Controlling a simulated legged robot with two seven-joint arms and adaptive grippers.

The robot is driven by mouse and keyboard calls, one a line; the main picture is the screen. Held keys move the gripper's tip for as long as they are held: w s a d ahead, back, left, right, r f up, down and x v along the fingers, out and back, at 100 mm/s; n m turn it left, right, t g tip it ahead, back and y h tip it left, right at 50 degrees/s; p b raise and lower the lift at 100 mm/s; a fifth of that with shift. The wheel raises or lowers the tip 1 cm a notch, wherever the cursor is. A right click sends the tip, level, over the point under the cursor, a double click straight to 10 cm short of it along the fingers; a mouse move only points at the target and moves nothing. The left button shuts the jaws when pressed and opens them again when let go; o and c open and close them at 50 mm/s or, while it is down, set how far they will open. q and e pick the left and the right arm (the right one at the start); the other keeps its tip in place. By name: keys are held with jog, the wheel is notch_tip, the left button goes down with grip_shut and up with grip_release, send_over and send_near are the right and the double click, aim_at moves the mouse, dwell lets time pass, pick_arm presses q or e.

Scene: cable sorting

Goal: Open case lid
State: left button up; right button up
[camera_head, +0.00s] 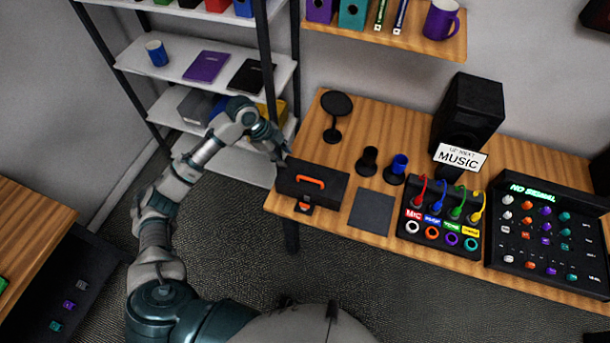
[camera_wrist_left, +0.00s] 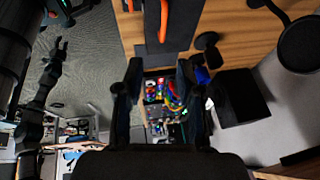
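The black case (camera_head: 335,187) lies on the wooden table near its left end, with its lid down. It has an orange handle (camera_head: 305,181) on top and an orange latch (camera_head: 304,207) at its front. In the left wrist view part of the case and the orange handle (camera_wrist_left: 164,20) show at the top edge. My left gripper (camera_head: 279,156) is just beyond the case's back left corner, apart from the handle. Its fingers (camera_wrist_left: 158,68) are spread with nothing between them.
A round black stand (camera_head: 334,112) is behind the case. Shelves (camera_head: 200,62) stand at the left.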

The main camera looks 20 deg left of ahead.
pick_arm(q)
jog(key=r, duration=0.1)
send_near(305, 179)
jog(key=x, duration=0.7)
jog(key=shift+w+d+f+b, duration=0.1)
jog(key=shift+w+d+b, duration=0.2)
jog(key=shift+d, duration=0.2)
jog(key=shift+d+f, duration=0.15)
jog(key=shift+f, duration=0.15)
pick_arm(e)
jog(key=shift+w+a+f, duration=0.1)
jog(key=shift+w+f, duration=0.15)
jog(key=shift+w, duration=0.05)
pick_arm(q)
jog(key=shift+c, duration=0.2)
pick_arm(e)
jog(key=shift+s, duration=0.1)
pick_arm(q)
grip_shut()
pick_arm(e)
jog(key=shift+s, duration=0.15)
